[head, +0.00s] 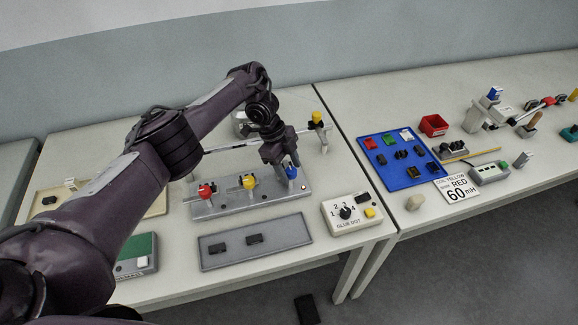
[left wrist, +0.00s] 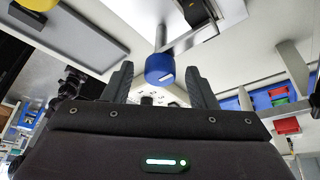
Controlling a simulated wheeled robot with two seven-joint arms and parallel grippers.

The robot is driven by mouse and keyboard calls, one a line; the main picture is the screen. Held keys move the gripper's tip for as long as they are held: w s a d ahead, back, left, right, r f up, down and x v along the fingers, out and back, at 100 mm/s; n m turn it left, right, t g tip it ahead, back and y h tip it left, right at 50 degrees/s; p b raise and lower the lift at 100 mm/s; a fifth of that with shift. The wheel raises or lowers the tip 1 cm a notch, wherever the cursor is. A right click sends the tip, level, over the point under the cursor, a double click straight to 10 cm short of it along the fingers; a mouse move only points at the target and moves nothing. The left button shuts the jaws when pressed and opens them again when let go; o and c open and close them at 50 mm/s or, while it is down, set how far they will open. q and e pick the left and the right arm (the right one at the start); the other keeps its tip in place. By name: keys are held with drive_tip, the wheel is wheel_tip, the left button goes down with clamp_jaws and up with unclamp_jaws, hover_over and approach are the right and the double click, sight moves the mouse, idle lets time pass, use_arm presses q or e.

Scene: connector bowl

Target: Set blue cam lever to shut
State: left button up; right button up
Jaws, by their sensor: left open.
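A grey fixture plate (head: 230,207) on the left table carries a red lever knob (head: 205,190), a yellow lever knob (head: 249,182) and, at its right end, the blue cam lever's knob (head: 291,173). My left gripper (head: 284,164) reaches down right at the blue knob and partly covers the lever. In the left wrist view the blue knob (left wrist: 160,69) shows on a metal stem between the open fingers of the gripper (left wrist: 160,80), with a gap on both sides. I cannot tell whether the lever touches any part of the gripper. My right gripper is not in view.
A grey tray (head: 225,262) with black parts lies in front of the fixture. A white dial box (head: 350,213) stands to its right. A rod stand with a yellow knob (head: 317,118) is behind. A blue tray (head: 375,162) lies on the right table, beyond the table seam.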

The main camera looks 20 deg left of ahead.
use_arm(q)
drive_tip(key=p+v, duration=0.3)
drive_tip(key=v, duration=0.4)
drive_tip(key=shift+r, duration=0.3)
drive_tip(key=shift+a, duration=0.15)
